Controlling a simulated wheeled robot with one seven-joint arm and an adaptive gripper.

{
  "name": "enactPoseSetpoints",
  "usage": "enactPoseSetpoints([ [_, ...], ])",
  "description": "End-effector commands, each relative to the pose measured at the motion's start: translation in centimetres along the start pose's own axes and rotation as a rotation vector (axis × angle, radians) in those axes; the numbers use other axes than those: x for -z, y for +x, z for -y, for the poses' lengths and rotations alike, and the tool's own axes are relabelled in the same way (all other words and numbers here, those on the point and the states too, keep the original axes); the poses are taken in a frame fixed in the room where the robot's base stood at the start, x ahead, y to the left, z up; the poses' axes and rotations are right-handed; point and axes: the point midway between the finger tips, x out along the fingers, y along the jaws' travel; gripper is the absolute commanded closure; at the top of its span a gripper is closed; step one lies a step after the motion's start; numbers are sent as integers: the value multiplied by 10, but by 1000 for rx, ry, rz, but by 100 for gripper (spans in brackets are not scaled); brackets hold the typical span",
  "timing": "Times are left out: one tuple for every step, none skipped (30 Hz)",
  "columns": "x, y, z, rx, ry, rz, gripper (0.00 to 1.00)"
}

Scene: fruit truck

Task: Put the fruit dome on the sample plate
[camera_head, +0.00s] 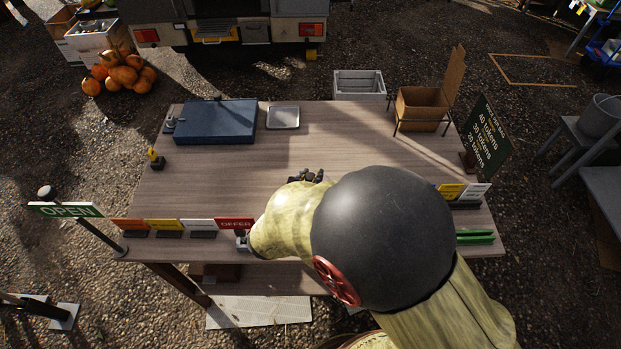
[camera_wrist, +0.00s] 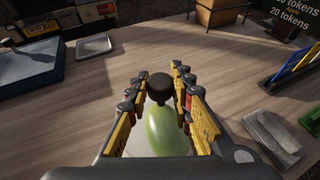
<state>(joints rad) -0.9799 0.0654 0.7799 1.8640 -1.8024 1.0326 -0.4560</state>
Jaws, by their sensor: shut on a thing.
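My gripper (camera_wrist: 158,76) is shut on the dark round knob (camera_wrist: 160,88) of the fruit dome, low over the middle of the table. In the wrist view a smooth green fruit (camera_wrist: 163,130) shows just below the knob, between the fingers. A pale surface shows around the fruit; I cannot tell whether it is the clear dome's wall or the sample plate under it. In the head view my arm hides the dome and fruit, and only dark finger parts of my gripper (camera_head: 306,176) show past it.
A blue case (camera_head: 214,121) and a shallow metal tray (camera_head: 283,117) lie at the table's back. A cardboard box (camera_head: 421,106) on a stand and a price board (camera_head: 486,137) are at the right. Small signs (camera_head: 183,225) line the front edge. The table's left middle is clear.

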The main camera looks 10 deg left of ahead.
Motion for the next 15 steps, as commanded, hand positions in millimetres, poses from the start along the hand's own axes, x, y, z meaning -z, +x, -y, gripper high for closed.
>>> enactPoseSetpoints([
  [-1, 0, 0, 0, 0, 0, 100],
  [0, 0, 0, 0, 0, 0, 100],
  [0, 0, 0, 0, 0, 0, 100],
  [1, 0, 0, 0, 0, 0, 100],
  [2, 1, 0, 0, 0, 0, 100],
  [3, 1, 0, 0, 0, 0, 100],
  [3, 1, 0, 0, 0, 0, 76],
  [2, 1, 0, 0, 0, 0, 74],
  [2, 1, 0, 0, 0, 0, 72],
  [2, 1, 0, 0, 0, 0, 70],
  [2, 1, 0, 0, 0, 0, 69],
  [2, 1, 0, 0, 0, 0, 67],
  [2, 1, 0, 0, 0, 0, 65],
  [2, 1, 0, 0, 0, 0, 63],
  [2, 1, 0, 0, 0, 0, 61],
])
